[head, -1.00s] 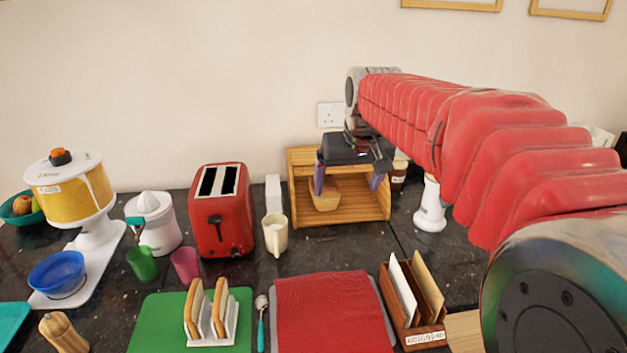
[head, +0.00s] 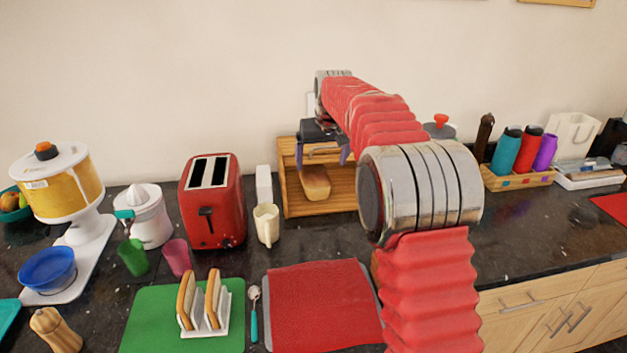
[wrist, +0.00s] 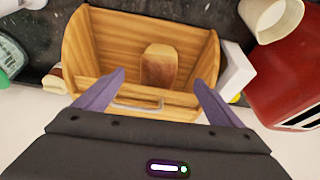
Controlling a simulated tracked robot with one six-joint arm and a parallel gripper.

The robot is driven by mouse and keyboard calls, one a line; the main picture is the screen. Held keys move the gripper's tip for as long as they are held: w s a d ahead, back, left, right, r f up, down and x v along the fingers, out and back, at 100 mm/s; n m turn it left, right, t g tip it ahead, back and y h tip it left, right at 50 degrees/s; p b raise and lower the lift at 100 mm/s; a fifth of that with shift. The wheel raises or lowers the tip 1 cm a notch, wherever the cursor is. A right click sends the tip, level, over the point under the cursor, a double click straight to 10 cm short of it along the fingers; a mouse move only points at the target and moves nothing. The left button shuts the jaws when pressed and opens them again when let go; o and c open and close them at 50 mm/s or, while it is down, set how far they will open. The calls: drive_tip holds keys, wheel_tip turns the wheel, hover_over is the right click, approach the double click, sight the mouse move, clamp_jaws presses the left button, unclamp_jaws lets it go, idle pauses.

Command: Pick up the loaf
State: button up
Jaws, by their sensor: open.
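The loaf (head: 315,183) is a small brown loaf inside an open wooden bread box (head: 289,199) against the back wall. In the wrist view the loaf (wrist: 159,66) lies inside the box (wrist: 95,50), beyond my fingertips and between their lines. My gripper (head: 324,160) is open and empty at the box, above the loaf in the head view. In the wrist view its two purple fingers (wrist: 160,80) are spread wide, apart from the loaf. The box's handle (wrist: 137,103) shows between the fingers.
A cream mug (head: 266,226), a white box (head: 264,184) and a red toaster (head: 212,205) stand left of the bread box. A red mat (head: 320,300), a toast rack (head: 205,315) and a spoon (head: 254,310) lie in front. Bottles (head: 528,150) stand far right.

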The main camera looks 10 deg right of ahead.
sight(318, 179)
drive_tip(key=shift+w+f, duration=0.15)
drive_tip(key=shift+w, duration=0.1)
drive_tip(key=x, duration=0.8)
drive_tip(key=shift+w+f, duration=0.15)
drive_tip(key=shift+f, duration=0.15)
drive_tip(key=shift+x, duration=2.6)
drive_tip(key=shift+d, duration=0.1)
